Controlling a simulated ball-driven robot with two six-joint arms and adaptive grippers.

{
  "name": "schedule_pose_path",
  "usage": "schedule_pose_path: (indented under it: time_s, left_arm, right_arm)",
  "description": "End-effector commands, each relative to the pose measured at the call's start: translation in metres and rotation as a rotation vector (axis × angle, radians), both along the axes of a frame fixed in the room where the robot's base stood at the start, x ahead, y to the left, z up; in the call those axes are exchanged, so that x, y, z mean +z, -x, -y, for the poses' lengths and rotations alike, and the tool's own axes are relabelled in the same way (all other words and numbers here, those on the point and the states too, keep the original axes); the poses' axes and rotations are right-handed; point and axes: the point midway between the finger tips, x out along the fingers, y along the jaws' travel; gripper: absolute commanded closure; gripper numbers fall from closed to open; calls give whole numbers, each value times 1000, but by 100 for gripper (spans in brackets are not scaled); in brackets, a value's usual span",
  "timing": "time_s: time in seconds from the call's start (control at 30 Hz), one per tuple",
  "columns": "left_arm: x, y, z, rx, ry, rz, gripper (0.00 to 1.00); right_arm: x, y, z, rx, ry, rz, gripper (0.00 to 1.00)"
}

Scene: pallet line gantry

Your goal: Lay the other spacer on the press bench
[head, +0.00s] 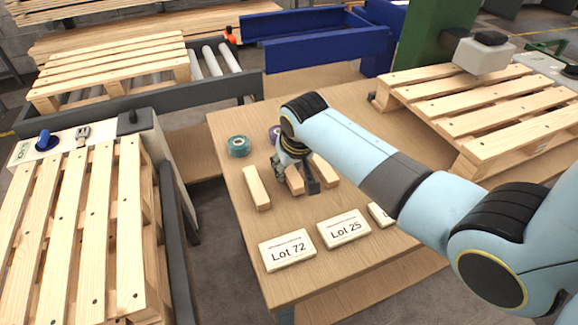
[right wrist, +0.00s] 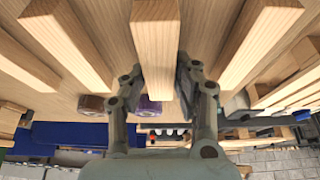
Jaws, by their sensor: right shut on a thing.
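Several plain wooden spacers lie side by side on the wooden bench (head: 228,133) in the head view. One spacer (head: 257,187) is at the left, and another (head: 326,170) is to the right of my right gripper (head: 294,171). My right gripper is shut on the middle spacer (head: 294,180), which runs between the fingers in the right wrist view (right wrist: 155,50). Neighbouring spacers show apart on both sides there (right wrist: 255,40). I cannot tell whether the held spacer touches the bench. My left gripper is not in view.
Cards reading Lot 72 (head: 287,250) and Lot 25 (head: 344,229) lie near the front; a third is partly hidden by my arm. A teal roll (head: 238,146) and a purple roll (head: 274,132) stand behind the spacers. Pallets flank the bench left (head: 75,220) and right (head: 480,100).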

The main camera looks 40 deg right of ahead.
Motion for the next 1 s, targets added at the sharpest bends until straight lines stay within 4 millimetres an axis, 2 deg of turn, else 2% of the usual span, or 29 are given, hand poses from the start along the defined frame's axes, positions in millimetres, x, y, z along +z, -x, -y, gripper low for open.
schedule_pose_path:
  time_s: [0.63, 0.67, 0.7, 0.83, 1.0]
  left_arm:
    - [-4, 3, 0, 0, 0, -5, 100]
    - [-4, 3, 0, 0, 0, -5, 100]
    - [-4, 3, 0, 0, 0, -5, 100]
    - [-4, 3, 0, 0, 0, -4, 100]
    - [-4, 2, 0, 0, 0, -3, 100]
  right_arm:
    - [-12, 0, 0, 0, 0, -1, 100]
    - [-12, 1, 0, 0, 0, -1, 69]
    - [-12, 1, 0, 0, 0, -2, 64]
    - [-12, 1, 0, -1, -1, -2, 48]
    - [-12, 1, 0, -1, -1, -2, 48]
